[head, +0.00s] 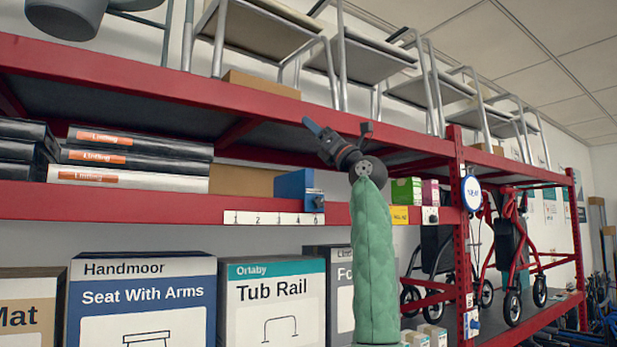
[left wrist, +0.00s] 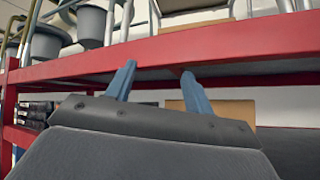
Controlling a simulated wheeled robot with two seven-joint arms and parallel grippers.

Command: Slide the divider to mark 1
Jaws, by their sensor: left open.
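The blue divider (head: 294,186) stands on the red middle shelf, with a small blue piece at its front hanging over the white strip (head: 262,218) near mark 5. Marks 1 to 5 run left to right along the strip, and mark 1 is at its left end. My left gripper (head: 312,126) is above and slightly right of the divider, apart from it, near the upper shelf's red edge. In the left wrist view its two blue fingers (left wrist: 158,69) are spread with nothing between them. The divider cannot be made out there. My right gripper is out of view.
Black and white Linfing cases (head: 130,165) lie at the shelf's left, with a brown box (head: 243,180) between them and the divider. Green and purple boxes (head: 406,190) stand to the right. The upper shelf beam (head: 200,102) runs close overhead. Large cartons (head: 140,295) stand below.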

